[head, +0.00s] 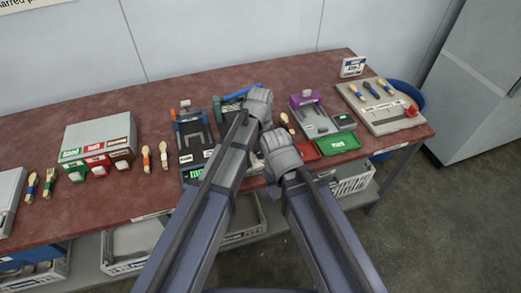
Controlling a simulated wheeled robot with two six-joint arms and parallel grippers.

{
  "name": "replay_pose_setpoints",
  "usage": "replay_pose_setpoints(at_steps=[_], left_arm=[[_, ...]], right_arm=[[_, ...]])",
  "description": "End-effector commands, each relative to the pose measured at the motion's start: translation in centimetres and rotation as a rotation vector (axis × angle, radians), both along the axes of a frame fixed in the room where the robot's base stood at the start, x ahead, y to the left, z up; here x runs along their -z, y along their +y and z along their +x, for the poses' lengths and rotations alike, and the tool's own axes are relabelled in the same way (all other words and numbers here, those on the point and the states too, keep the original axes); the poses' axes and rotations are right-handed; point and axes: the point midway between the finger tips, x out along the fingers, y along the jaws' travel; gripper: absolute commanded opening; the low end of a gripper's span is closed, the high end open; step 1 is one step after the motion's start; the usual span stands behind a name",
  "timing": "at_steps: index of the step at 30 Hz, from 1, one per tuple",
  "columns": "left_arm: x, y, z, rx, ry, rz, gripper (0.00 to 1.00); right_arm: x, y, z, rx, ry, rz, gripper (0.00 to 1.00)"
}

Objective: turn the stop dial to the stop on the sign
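A small white sign (353,67) with a blue band and dark lettering stands at the table's back right; its lettering is too small to read surely. My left gripper (258,103) is over the middle of the table, in front of a dark device with a blue bar (242,92) that it partly covers. My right gripper (281,152) is nearer the front edge, just right of my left arm. Neither gripper's fingertips show clearly, so I cannot tell whether they are open or hold anything. I cannot make out the stop dial; my grippers and arms may hide it.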

Motion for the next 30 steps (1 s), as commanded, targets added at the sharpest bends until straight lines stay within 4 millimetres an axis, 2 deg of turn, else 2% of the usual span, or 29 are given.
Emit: replay_pose_setpoints(at_steps=[1,9,20,30], left_arm=[[0.0,0.0,0.0,0.0,0.0,0.0,0.3],[0.01,0.0,0.0,0.0,0.0,0.0,0.0],[0.01,0.0,-0.01,-0.019,0.0,0.0,0.0],[0.01,0.0,-0.01,-0.221,0.0,0.0,0.0]], right_arm=[[0.0,0.0,0.0,0.0,0.0,0.0,0.5],[0.01,0.0,0.0,0.0,0.0,0.0,0.5],[0.01,0.0,0.0,0.0,0.0,0.0,0.5],[0.01,0.0,0.0,0.0,0.0,0.0,0.5]])
